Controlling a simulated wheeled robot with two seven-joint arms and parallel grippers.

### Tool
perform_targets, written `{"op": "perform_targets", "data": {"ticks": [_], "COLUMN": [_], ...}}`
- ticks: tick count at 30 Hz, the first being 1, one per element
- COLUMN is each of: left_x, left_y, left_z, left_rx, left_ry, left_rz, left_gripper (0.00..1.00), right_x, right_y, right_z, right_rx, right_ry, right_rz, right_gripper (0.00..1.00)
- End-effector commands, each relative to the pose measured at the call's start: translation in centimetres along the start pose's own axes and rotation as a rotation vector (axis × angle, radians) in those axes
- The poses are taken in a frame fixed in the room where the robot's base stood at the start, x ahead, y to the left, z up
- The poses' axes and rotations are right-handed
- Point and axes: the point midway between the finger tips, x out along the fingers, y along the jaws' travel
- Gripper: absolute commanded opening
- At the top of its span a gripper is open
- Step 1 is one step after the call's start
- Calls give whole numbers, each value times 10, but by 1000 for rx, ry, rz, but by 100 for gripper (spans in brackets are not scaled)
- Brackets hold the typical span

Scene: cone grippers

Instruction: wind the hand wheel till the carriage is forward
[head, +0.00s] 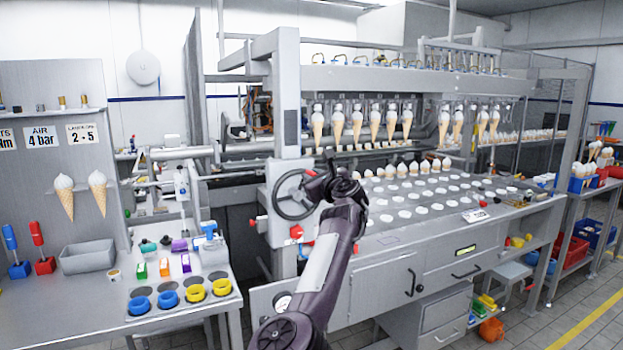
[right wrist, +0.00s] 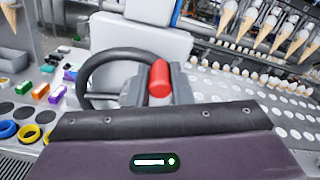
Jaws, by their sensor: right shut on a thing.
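The hand wheel (head: 279,203) is a dark ring with spokes on the front left post of the machine. In the right wrist view its rim (right wrist: 84,74) shows behind a red handle (right wrist: 160,78). My right gripper (head: 324,182) is at the wheel's upper right side, shut on the red handle. The beam over the table carries a row of hanging cones (head: 375,122); I cannot tell how far forward this carriage stands. My left gripper is not in view.
A tray table with white round spots (head: 420,195) lies right of the wheel. A side bench (head: 190,325) with coloured rings and small blocks stands at left. Red knobs (head: 296,231) sit below the wheel. A cabinet with handles (head: 385,285) is under the table.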

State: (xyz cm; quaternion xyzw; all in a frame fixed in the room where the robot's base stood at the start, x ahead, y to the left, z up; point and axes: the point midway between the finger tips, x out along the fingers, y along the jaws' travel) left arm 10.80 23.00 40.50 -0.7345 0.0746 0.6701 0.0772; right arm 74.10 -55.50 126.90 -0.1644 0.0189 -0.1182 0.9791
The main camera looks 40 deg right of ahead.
Motion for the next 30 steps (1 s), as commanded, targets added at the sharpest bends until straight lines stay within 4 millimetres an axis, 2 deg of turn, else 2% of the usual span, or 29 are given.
{"op": "perform_targets", "data": {"ticks": [1, 5, 6, 11, 22, 30], "left_x": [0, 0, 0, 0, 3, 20], "left_y": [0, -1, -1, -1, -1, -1], "left_z": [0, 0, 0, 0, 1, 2], "left_rx": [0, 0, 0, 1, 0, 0], "left_ry": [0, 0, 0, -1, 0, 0], "left_rz": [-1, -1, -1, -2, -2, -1], "left_gripper": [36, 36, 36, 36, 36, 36], "right_x": [-1, -1, -1, -1, -4, -40], "right_y": [-5, -5, -5, -4, 0, -1], "right_z": [0, 0, 0, 0, -2, -4], "right_rx": [1, 1, 1, 0, -1, -1], "right_ry": [0, 0, 0, 1, 1, 1], "right_rz": [-12, -12, -12, -8, -3, -6], "right_gripper": [0, 0, 21, 42, 42, 42]}}
